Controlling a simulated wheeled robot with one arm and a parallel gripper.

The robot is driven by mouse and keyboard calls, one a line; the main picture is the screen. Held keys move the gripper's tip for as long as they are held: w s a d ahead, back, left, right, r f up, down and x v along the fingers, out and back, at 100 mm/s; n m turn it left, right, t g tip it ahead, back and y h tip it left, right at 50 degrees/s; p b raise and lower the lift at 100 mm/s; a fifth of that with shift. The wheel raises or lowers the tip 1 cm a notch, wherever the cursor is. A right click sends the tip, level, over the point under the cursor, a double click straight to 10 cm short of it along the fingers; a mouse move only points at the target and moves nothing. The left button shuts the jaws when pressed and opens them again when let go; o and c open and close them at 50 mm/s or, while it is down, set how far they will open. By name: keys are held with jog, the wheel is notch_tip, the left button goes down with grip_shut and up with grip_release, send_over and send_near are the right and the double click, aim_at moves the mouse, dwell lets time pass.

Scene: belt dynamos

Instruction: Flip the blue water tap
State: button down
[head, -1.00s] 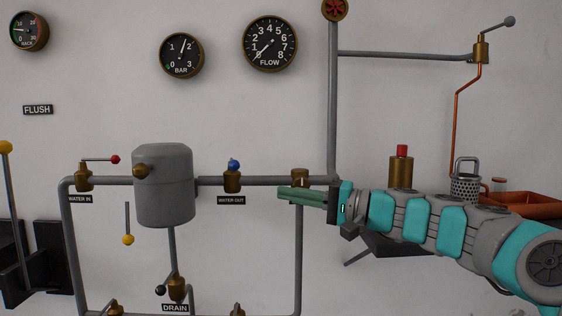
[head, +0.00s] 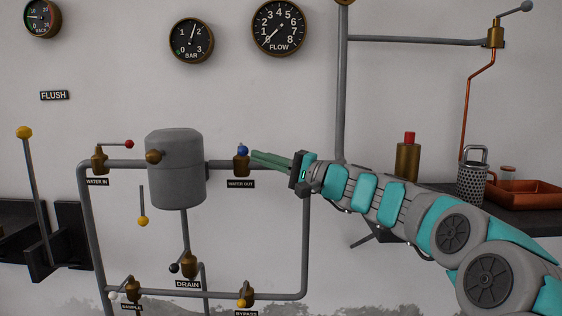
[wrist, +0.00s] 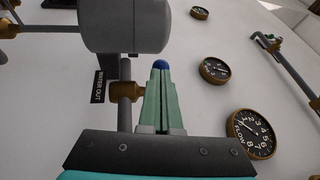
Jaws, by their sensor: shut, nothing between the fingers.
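The blue tap (head: 242,151) sits on a brass valve body (head: 241,166) above the WATER OUT label (head: 240,184), on the pipe right of the grey tank. My gripper (head: 254,156) is shut and empty, its green fingertips just right of the blue knob in the head view. In the wrist view my gripper (wrist: 161,72) points at the blue knob (wrist: 160,64), which shows just past the fingertips. I cannot tell whether they touch. The tap's lever is not visible behind the knob.
The grey tank (head: 176,170) stands left of the tap. The WATER IN tap with a red knob (head: 129,144) is farther left. DRAIN (head: 189,264) and BYPASS (head: 244,298) valves are below. A shelf with a brass bottle (head: 408,163) is at right.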

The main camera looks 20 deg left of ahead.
aim_at(242, 148)
jog(key=shift+w+a+r, duration=0.15)
jog(key=shift+a, duration=0.5)
jog(key=a+m+t+b, duration=0.1)
jog(key=t+b, duration=0.1)
jog(key=b, duration=0.1)
jog(key=s+a+m+t+h+b, duration=0.1)
jog(key=b, duration=0.2)
jog(key=shift+s+t, duration=0.2)
jog(key=shift+t, duration=0.2)
